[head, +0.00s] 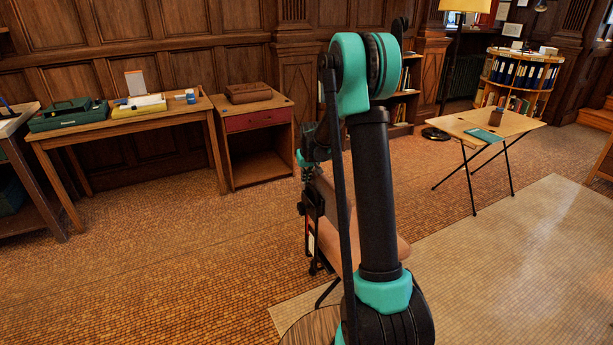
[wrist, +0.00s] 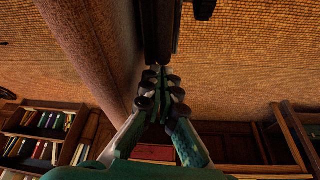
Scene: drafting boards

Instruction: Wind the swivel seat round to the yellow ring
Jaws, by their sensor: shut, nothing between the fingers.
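A tan, smooth-sided piece that looks like part of the swivel seat (head: 404,250) shows behind my arm in the head view, mostly hidden. In the wrist view a large brownish curved surface, likely the same seat (wrist: 90,45), fills the upper left. A dark upright bar (wrist: 160,28) stands beside it. My gripper (wrist: 158,72) is shut and empty, its fingertips close to the bar's end and right of the seat surface; I cannot tell whether they touch. I cannot make out the yellow ring.
A round wooden top (head: 302,331) sits low at the bottom edge. A folding table (head: 512,128) stands at right, a wooden desk (head: 75,137) at back left, and a cabinet with a red drawer (head: 258,160) beside it. Open tiled floor lies left and right.

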